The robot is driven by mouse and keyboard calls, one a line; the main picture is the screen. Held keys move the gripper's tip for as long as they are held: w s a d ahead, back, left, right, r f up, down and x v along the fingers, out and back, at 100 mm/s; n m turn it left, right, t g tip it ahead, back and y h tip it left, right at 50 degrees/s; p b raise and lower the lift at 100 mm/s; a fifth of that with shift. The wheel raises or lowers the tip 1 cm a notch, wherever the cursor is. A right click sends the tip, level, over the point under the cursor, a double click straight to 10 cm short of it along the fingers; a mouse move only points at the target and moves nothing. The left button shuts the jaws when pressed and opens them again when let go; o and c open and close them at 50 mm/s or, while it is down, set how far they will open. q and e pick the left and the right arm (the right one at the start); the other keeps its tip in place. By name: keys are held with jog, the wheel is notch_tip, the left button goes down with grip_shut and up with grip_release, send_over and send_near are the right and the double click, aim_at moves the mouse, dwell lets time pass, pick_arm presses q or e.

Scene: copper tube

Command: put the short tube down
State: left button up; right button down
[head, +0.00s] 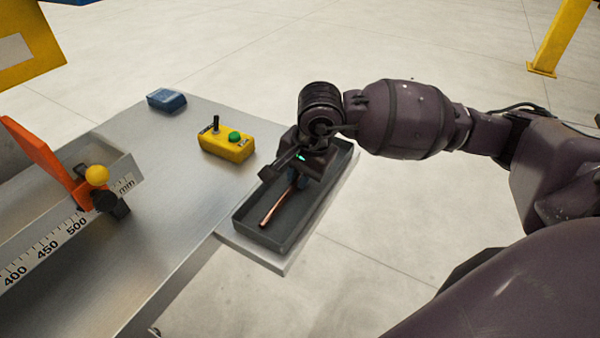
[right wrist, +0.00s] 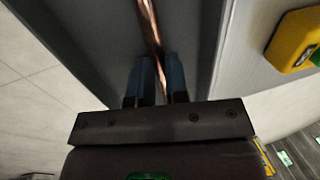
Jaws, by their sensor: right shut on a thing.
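The short copper tube (head: 271,209) is in the dark grey tray (head: 276,237) in the head view, its near end bare and its far end hidden under my right gripper. My right gripper (head: 301,184) points down into the tray and is shut on the tube. In the right wrist view the tube (right wrist: 151,30) runs up between the two blue fingers (right wrist: 157,75), over the tray floor. I cannot tell whether the tube touches the floor. My left gripper does not show.
A yellow control box (head: 227,146) with a green button and a lever stands left of the tray. A blue object (head: 166,100) lies farther back. A measuring rail (head: 60,225) with an orange stop (head: 45,160) is at left. The metal table between is clear.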

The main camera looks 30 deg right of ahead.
jog(key=shift+f, duration=0.1)
jog(key=c, duration=1.4)
grip_release()
